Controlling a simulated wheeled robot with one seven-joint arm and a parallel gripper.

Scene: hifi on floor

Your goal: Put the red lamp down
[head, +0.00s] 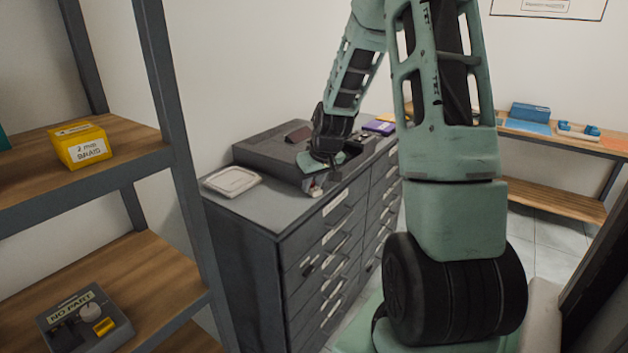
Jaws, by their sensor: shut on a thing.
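My gripper (322,176) hangs at the end of my green arm over the front edge of the grey drawer cabinet (268,222).
A pale tray (231,181) lies on the cabinet top at left. A dark raised box (270,150) stands behind the gripper. The front left cabinet top is clear. A shelf rack (95,205) stands at left, a workbench (555,135) at back right.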

